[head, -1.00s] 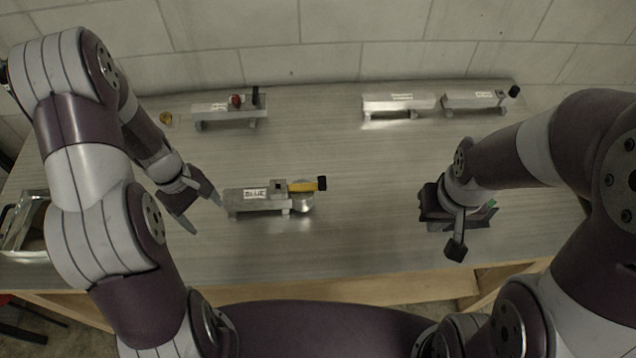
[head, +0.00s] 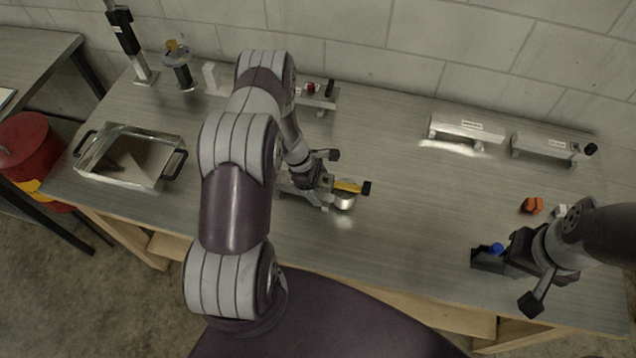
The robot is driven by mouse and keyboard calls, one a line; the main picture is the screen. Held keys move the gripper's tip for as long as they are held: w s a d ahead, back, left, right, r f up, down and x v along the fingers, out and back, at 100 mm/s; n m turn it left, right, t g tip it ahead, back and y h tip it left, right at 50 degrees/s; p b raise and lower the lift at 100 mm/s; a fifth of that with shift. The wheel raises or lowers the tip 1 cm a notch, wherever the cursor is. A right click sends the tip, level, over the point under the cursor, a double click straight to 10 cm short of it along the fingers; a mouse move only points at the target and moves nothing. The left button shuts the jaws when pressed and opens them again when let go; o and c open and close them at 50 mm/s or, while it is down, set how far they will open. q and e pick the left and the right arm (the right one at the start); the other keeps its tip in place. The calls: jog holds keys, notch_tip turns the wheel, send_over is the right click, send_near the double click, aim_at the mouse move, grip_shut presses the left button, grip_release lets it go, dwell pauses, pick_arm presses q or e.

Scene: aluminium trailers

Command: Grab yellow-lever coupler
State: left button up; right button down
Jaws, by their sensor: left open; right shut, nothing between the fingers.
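The coupler with the yellow lever (head: 347,187) is at the right end of a small aluminium trailer (head: 284,188) in the middle of the table. The lever has a black end, and a round metal part (head: 345,202) sits below it. My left gripper (head: 322,192) is open at the trailer, just left of the yellow lever. It and its arm hide most of the trailer's body and label. I cannot tell whether the fingers touch the coupler. My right gripper (head: 488,261) is shut and empty near the table's front right, by a small blue thing (head: 496,249).
Another trailer with a red part (head: 311,88) stands behind my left arm. Two more trailers (head: 466,131) (head: 548,146) stand at the back right. A metal tray (head: 163,172) is at left. An orange piece (head: 532,205) lies at right. The table's centre right is clear.

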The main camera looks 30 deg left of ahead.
pick_arm(q)
jog(key=shift+f, duration=0.7)
jog(key=shift+w+d, duration=0.1)
jog(key=shift+d, duration=0.05)
jog(key=c, duration=1.2)
grip_shut()
jog(key=shift+r, duration=0.1)
